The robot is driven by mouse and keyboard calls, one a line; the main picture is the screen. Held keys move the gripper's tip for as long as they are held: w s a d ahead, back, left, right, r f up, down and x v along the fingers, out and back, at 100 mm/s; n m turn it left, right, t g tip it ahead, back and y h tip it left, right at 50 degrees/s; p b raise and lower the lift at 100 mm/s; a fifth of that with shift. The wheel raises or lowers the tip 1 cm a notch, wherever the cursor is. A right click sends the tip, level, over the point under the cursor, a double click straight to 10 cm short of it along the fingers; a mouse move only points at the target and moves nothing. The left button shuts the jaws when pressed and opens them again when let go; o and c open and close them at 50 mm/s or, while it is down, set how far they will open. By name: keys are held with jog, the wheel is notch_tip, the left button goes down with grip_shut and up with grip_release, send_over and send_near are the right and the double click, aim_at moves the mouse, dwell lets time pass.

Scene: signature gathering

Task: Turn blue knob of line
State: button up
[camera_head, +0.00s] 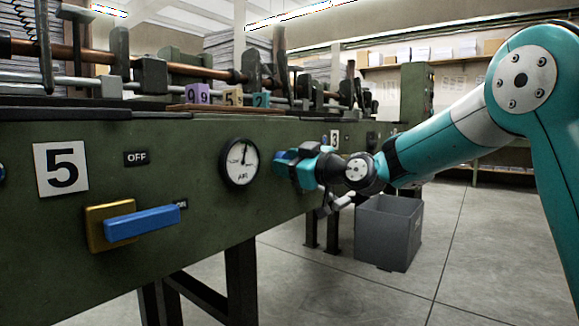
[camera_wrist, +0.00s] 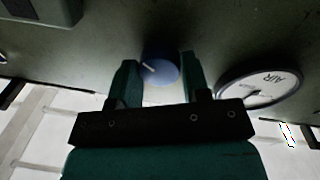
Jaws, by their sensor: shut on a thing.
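The round blue knob (camera_wrist: 160,69) with a pale marker line sits on the green machine panel, between my two fingers in the wrist view. The marker line is tilted. In the head view the blue knob (camera_head: 283,156) is mostly hidden by my gripper (camera_head: 290,168), just right of the air gauge. My gripper (camera_wrist: 159,75) is shut on the knob, with one finger on each side.
The round white AIR gauge (camera_head: 239,162) is close beside my gripper; the wrist view also shows it (camera_wrist: 258,88). A blue lever (camera_head: 140,222) on a yellow base and a "5" plate (camera_head: 61,168) are farther left. A grey bin (camera_head: 388,232) stands on the floor below.

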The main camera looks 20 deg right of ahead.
jog(key=shift+d, duration=0.1)
jog(key=o, duration=0.9)
jog(key=v, duration=1.7)
jog(key=shift+s+d, duration=0.1)
dwell(0.8)
